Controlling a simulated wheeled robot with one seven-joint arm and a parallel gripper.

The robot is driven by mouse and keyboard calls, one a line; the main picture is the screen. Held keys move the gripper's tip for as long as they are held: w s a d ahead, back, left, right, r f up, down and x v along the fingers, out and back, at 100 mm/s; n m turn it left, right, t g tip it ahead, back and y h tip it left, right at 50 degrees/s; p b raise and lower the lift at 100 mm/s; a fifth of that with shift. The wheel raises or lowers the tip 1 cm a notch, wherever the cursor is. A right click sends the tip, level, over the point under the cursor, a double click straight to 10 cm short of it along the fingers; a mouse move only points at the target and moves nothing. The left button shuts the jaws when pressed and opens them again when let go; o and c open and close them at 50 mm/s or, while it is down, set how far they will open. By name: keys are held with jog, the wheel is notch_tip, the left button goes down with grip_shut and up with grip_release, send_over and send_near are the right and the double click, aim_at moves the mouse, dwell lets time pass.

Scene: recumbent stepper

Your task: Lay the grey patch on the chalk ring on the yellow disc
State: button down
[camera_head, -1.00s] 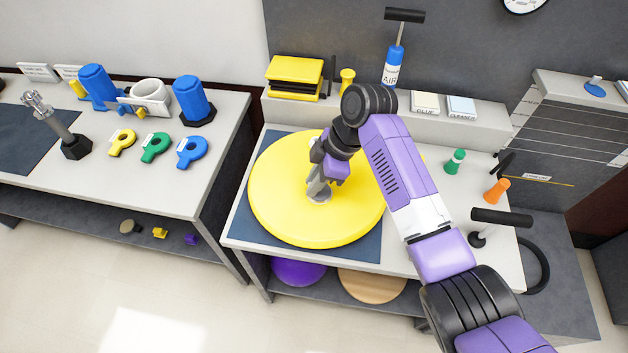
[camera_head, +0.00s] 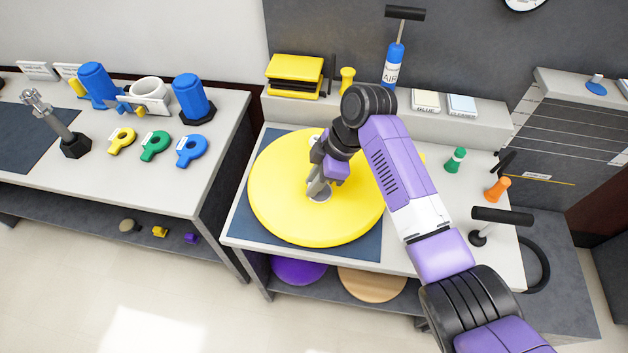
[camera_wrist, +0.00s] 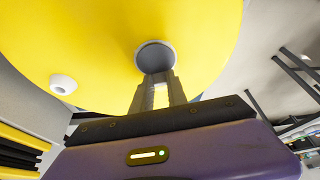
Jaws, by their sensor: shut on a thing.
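The yellow disc (camera_head: 285,215) lies flat on a dark blue mat on the bench. It fills much of the wrist view (camera_wrist: 90,35). My gripper (camera_head: 318,190) points down over its middle. In the wrist view my gripper (camera_wrist: 157,80) has its two fingers at the near edge of the round grey patch (camera_wrist: 155,54), shut on it. The patch (camera_head: 322,198) is at the disc's surface; I cannot tell whether it lies fully flat. No chalk ring shows; the area under the patch is hidden.
A small white knob (camera_wrist: 63,82) stands on the disc. Yellow folded pads (camera_head: 295,68) and a blue air pump (camera_head: 393,65) stand on the ledge behind. Green (camera_head: 455,161) and orange (camera_head: 497,190) pieces stand at the right. The left bench holds coloured tags and blue cylinders.

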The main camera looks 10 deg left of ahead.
jog(key=shift+f, duration=0.15)
jog(key=c, duration=0.9)
grip_release()
jog(key=shift+p+v, duration=2.7)
jog(key=shift+v, duration=0.85)
jog(key=b+v, duration=0.1)
jog(key=v, duration=0.6)
jog(key=shift+d+r+b, duration=0.15)
jog(key=shift+r+b, duration=0.15)
jog(key=shift+r, duration=0.05)
